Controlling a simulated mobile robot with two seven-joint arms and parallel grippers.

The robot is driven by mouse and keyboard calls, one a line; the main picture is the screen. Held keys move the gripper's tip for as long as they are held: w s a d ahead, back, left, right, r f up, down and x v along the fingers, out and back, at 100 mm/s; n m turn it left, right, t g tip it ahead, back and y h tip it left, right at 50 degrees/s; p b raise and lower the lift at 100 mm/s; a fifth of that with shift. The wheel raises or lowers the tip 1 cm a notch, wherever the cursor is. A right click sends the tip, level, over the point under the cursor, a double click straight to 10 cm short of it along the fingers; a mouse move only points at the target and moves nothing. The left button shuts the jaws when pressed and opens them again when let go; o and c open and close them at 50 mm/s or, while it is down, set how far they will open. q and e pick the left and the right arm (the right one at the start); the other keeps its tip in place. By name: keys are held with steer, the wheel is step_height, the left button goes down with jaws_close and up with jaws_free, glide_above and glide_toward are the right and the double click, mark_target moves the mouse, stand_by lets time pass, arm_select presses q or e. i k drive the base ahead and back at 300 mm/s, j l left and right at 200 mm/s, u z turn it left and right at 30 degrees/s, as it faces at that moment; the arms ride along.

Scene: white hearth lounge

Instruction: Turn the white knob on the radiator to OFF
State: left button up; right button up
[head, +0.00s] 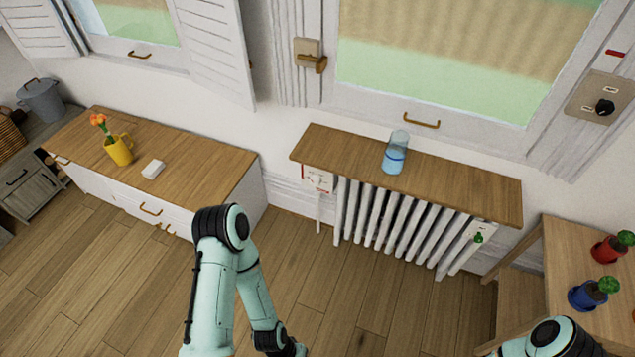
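The white radiator (385,222) stands under a wooden shelf below the window. At its left end is a white plate with a red border (317,179), partly under the shelf; a pale knob on it is too small to make out, and its setting cannot be read. At its right end is a small pale plate with a green knob (478,237). My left arm is in front of the radiator, to the left, bent downward; its gripper is beyond the bottom edge. Only part of my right arm shows at the bottom right; its gripper is out of view.
A glass with blue liquid (395,155) stands on the wooden shelf (455,190). A wall panel with a black knob (604,107) is at right. A table with potted cacti (560,260) is at the right. A low cabinet (210,165) stands left. Floor before the radiator is clear.

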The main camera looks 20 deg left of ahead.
mark_target(315, 180)
steer(key=i+j, duration=0.25)
steer(key=j, duration=0.2)
steer(key=i+j, duration=0.2)
steer(key=j, duration=0.2)
steer(key=i+j, duration=0.25)
steer(key=j, duration=0.2)
steer(key=i+j, duration=0.2)
steer(key=j, duration=0.2)
